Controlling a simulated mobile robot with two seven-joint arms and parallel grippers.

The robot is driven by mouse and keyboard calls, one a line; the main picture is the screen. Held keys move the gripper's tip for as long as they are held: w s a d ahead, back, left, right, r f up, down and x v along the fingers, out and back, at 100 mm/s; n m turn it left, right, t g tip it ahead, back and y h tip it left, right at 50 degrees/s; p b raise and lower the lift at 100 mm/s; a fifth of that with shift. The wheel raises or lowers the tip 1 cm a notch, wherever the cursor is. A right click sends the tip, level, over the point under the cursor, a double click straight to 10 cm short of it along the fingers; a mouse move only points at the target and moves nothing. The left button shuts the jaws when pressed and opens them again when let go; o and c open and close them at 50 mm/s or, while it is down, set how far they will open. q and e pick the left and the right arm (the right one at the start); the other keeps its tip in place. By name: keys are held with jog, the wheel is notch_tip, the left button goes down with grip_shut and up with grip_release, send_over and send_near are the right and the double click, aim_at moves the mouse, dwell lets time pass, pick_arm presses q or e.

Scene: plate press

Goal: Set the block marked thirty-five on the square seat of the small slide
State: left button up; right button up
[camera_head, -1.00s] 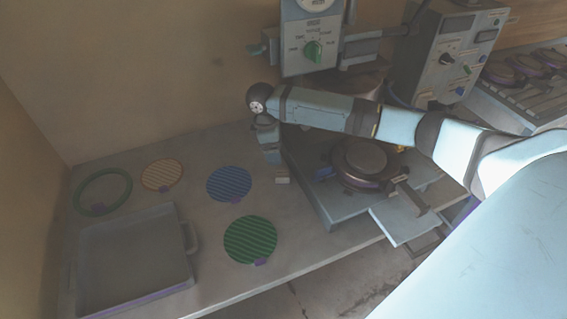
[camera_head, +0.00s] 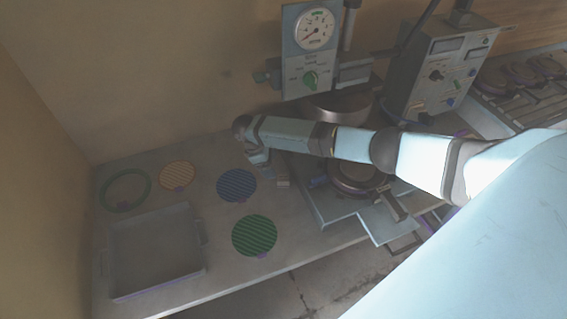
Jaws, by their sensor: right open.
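My right gripper (camera_head: 262,168) hangs low over the table, between the blue striped disc and the press. It is open, but its fingers are small and dim. A small pale block (camera_head: 283,183) stands on the table just right of the fingers, apparently outside them. Its marking is too small to read, so I cannot tell if it says thirty-five. A light-blue flat slide plate (camera_head: 388,227) sticks out from the front of the press base. I cannot make out a square seat on it. My right arm hides part of the press. My left gripper is out of view.
A grey tray (camera_head: 110,271) lies at the front left of the table. Blue (camera_head: 237,185), green (camera_head: 254,236) and orange (camera_head: 177,176) striped discs and a green ring (camera_head: 104,201) lie around it. The press panel (camera_head: 311,70) and a control box (camera_head: 440,75) stand behind my arm.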

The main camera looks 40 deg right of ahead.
aim_at(280, 177)
jog(key=p+x, duration=0.1)
jog(key=x, duration=0.6)
jog(key=shift+f, duration=0.2)
jog(key=shift+c, duration=0.4)
jog(key=c, duration=1.1)
jog(key=shift+r, duration=0.1)
